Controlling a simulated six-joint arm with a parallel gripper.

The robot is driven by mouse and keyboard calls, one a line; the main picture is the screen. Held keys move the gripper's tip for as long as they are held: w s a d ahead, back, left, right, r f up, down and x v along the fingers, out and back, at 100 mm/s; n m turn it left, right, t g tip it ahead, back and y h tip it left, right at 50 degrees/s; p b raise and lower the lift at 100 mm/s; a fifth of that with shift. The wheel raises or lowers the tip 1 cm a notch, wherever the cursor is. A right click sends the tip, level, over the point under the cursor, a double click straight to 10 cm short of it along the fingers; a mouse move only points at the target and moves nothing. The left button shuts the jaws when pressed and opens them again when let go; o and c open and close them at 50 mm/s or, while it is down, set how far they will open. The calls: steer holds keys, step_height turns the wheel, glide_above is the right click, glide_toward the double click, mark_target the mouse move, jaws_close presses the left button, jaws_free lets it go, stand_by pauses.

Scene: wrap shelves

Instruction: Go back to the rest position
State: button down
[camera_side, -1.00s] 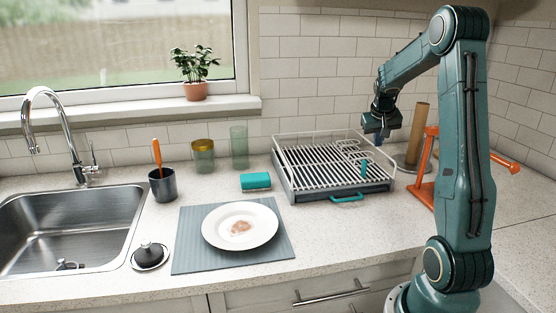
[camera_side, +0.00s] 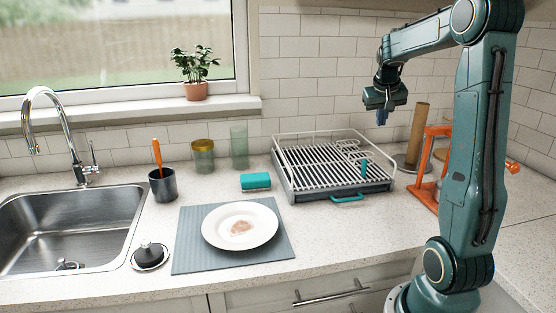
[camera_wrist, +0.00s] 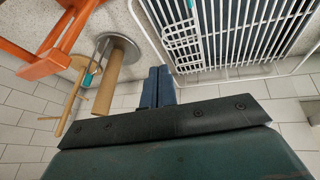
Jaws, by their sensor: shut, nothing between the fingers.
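My gripper (camera_side: 382,117) hangs in the air above the right back part of the dish rack, in front of the tiled wall. Its blue fingers point down and are together, with nothing held. In the wrist view the shut fingers (camera_wrist: 158,86) show between the paper-towel post and the rack, touching neither.
The dish rack (camera_side: 290,183) stands below and left of my gripper. A brown roll on a post (camera_side: 419,135) and an orange stand (camera_side: 425,185) are at the right. A plate (camera_side: 215,230) with a brownish stain lies on a grey mat (camera_side: 190,258).

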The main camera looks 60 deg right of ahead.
steer(key=w+a+r+n+t+y, duration=0.1)
steer(key=a+r+n+t, duration=0.15)
steer(key=a, duration=0.85)
steer(key=w+a+r+n+t+y, duration=0.1)
steer(key=w+a+n, duration=0.15)
steer(key=a, duration=0.95)
steer(key=s+a+f+n+y, duration=0.1)
steer(key=s+a+f+n, duration=0.1)
steer(key=s+a, duration=0.3)
steer(key=s+a+f+n+y, duration=0.2)
steer(key=s+a, duration=0.3)
steer(key=a, duration=0.6)
steer(key=shift+a+f+n+t, duration=0.25)
steer(key=shift+n+t, duration=0.2)
steer(key=shift+n, duration=0.45)
